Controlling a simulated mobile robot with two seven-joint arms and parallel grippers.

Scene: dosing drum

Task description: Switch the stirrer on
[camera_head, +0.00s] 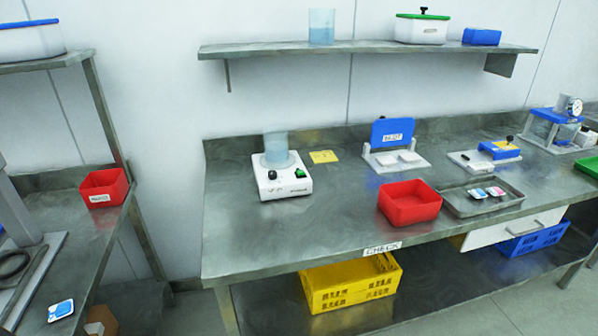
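The stirrer (283,188) is a white box with a beaker (276,148) of pale blue liquid on its top plate. It stands at the back left of the grey metal bench. Its front carries a black knob (272,174) on the left and a green switch (300,173) on the right. The switch's position is too small to tell. Neither of my grippers is in view.
A yellow note (323,157) lies right of the stirrer. A red bin (409,203), a grey tray (455,203) with small packets and a blue-lidded device (392,134) stand farther right. A shelf (370,48) hangs above. The bench in front of the stirrer is clear.

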